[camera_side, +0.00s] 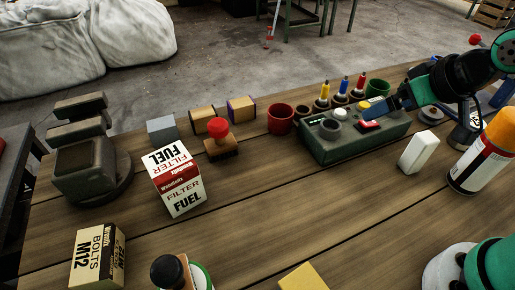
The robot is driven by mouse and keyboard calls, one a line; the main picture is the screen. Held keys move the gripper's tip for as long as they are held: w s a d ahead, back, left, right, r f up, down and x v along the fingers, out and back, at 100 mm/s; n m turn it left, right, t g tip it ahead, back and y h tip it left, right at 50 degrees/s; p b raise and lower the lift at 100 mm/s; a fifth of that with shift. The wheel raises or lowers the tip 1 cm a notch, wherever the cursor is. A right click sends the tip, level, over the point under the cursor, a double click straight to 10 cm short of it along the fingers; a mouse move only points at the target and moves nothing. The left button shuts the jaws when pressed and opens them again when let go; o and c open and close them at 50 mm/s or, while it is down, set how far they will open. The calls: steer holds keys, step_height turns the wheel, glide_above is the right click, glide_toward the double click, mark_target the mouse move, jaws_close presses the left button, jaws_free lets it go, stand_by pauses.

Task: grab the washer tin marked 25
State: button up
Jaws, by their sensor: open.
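No tin with a readable 25 shows in the side view. A low round grey object (432,114) sits at the right behind the white block, partly behind my arm; I cannot tell whether it is a washer tin. My gripper (372,110) is open, over the right part of a green box (345,148). The box's top bears a pale round piece, a yellow round piece and a red piece. I cannot tell whether the gripper touches the box.
A white block (418,152) and an orange-topped can (484,152) stand at right. A red cup (280,119), a red-knobbed brush (220,140) and a fuel filter box (178,181) stand left of the green box. The wooden table's middle (300,215) is clear.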

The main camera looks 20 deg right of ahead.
step_height(320, 180, up, 5)
steer(key=m+g, duration=0.7)
steer(key=m, duration=2.3)
glide_above(475, 121)
steer(key=shift+m, duration=0.6)
step_height(475, 121, down, 12)
steer(key=shift+r, duration=0.15)
steer(key=shift+f, duration=2.85)
steer(key=c, duration=1.3)
